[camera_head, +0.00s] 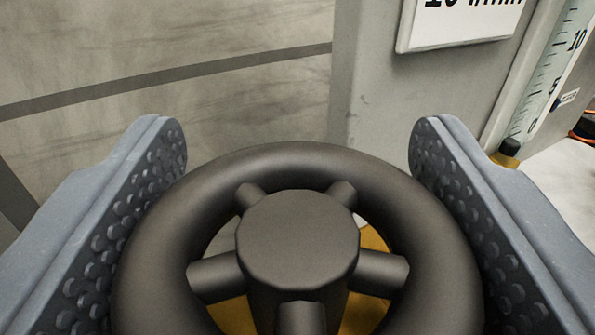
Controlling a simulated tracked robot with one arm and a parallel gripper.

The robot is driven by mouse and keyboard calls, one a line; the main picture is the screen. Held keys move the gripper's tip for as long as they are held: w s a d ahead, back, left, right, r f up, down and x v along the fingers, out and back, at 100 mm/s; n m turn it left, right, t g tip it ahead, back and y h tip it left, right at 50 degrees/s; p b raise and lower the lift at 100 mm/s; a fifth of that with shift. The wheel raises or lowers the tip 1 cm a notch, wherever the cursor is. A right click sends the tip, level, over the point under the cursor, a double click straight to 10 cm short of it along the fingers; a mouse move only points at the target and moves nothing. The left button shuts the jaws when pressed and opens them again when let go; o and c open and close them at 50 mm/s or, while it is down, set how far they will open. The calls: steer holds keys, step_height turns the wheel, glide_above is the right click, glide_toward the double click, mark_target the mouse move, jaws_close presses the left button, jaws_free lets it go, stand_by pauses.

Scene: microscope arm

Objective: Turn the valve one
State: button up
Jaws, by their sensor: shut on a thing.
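The valve is a dark grey handwheel (297,163) with a round rim, a central hub (298,240) and several spokes. It fills the lower middle of the view, and its lowest part is cut off by the frame edge. My gripper (298,150) has one studded blue-grey finger on each side of the wheel. The fingers are shut on the outside of the rim, left and right. A yellow part (372,240) shows behind the wheel between the spokes.
Behind the wheel stands a grey panel or post (385,100) with a white sign (460,25), its text cut off. A scaled gauge tube (550,75) stands at the upper right. A grey wall with a dark stripe (170,80) lies at the left.

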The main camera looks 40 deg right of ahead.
steer(key=shift+r+m+g+h, duration=0.1)
steer(key=shift+m+g+h, duration=0.4)
steer(key=shift+g+h, duration=0.15)
steer(key=shift+m+g+h, duration=0.45)
steer(key=shift+m+g, duration=0.15)
steer(key=shift+g, duration=0.05)
steer(key=o, duration=1)
steer(key=shift+s, duration=0.1)
steer(key=v, duration=1.3)
steer(key=shift+s+a, duration=0.15)
steer(key=shift+a, duration=0.25)
